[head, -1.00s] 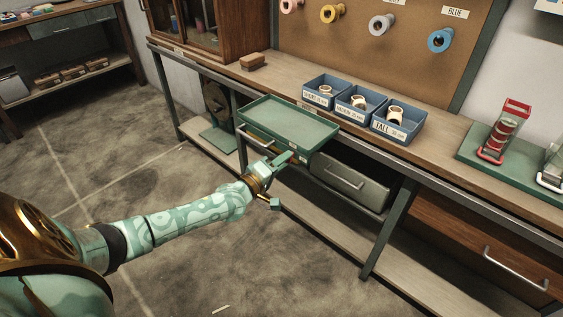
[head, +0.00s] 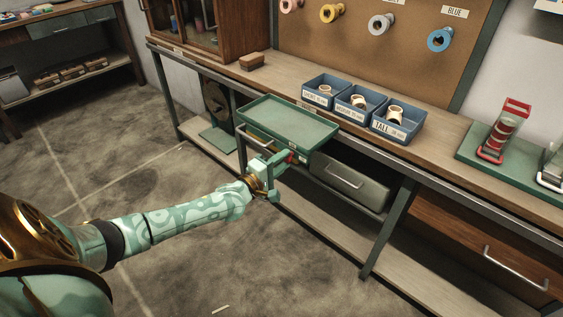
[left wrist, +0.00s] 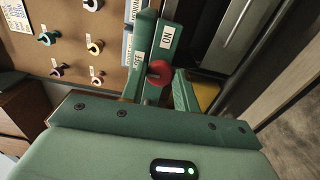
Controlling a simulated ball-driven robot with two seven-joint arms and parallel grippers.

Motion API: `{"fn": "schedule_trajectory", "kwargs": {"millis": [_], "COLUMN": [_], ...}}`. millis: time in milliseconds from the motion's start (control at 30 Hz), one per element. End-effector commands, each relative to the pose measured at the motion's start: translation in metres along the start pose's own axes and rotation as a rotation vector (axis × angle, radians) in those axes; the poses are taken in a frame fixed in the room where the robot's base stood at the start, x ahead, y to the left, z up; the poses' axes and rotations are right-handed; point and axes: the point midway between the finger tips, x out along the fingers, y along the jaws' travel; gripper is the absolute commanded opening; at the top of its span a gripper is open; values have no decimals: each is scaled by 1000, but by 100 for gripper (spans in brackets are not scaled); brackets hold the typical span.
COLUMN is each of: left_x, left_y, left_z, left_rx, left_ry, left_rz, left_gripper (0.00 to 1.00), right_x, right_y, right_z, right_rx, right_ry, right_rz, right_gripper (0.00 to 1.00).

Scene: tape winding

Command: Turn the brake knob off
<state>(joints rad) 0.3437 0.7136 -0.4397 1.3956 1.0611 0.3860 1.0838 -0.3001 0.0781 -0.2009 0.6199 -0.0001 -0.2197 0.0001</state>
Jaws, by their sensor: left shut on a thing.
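The red brake knob (head: 291,157) sits just under the front edge of the green tray (head: 290,139) at the workbench. My left gripper (head: 278,167) reaches in from the left and is shut on the knob. The fingers partly hide the knob in the head view, so its turn angle cannot be told. My right gripper is not in view.
A metal handle (head: 254,138) stands at the tray's left end. A grey-green case (head: 350,182) hangs just right of the gripper under the bench. Blue bins (head: 398,124) with light spools stand on the benchtop. The floor in front is clear.

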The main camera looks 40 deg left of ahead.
Motion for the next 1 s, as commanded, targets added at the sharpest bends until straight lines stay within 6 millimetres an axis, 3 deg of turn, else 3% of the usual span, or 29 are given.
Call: {"fn": "schedule_trajectory", "kwargs": {"millis": [133, 167, 200, 500, 633, 767, 1000], "left_x": [-1, -1, -1, -1, -12, -40, -106], "left_y": [-2, -2, -2, -1, 1, 4, 4], "left_z": [0, 0, 0, 0, 0, 0, 0], "left_rx": [-1, 0, 0, 1, 2, 2, 2], "left_ry": [0, 0, 0, 0, -1, -1, -1], "left_rz": [-5, -5, -4, -2, -2, -3, -3], "left_gripper": [8, 39, 50, 51, 51, 51, 51], "right_x": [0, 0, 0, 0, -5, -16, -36], "right_y": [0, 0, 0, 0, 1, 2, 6], "right_z": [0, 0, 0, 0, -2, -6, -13], "right_rx": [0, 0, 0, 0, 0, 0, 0], "right_ry": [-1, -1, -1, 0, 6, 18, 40], "right_rz": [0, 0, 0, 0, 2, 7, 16], "right_gripper": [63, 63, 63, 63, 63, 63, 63]}}
